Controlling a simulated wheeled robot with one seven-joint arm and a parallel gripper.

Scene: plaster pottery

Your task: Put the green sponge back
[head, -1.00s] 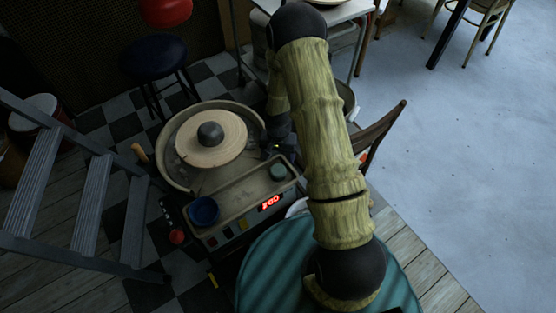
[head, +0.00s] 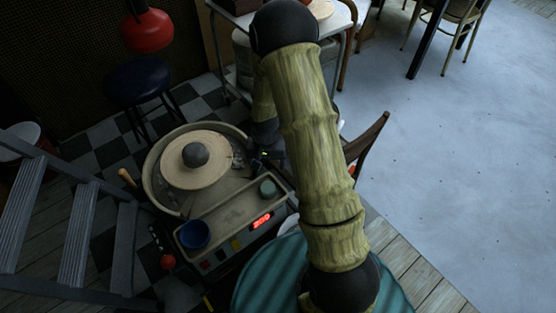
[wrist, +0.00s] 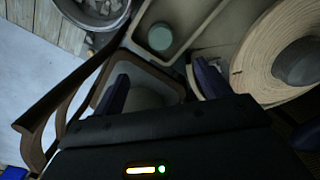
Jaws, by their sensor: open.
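A small round grey-green piece, which looks like the green sponge (head: 267,188), lies at the right end of the long tray (head: 228,213) on the front of the pottery wheel. It also shows in the wrist view (wrist: 160,38), ahead of the fingers and apart from them. My gripper (head: 264,160) is beside the wheel basin's right side, just beyond the sponge in the head view. In the wrist view, my gripper (wrist: 163,88) has its two dark fingers spread with nothing held between them.
A round clay-coloured wheel head (head: 197,160) carries a dark lump. A blue bowl (head: 195,235) stands at the tray's left end. A wooden chair (head: 367,145) is close on the right, and a bucket of grey pieces (wrist: 98,10) shows in the wrist view. Metal steps (head: 75,230) stand left.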

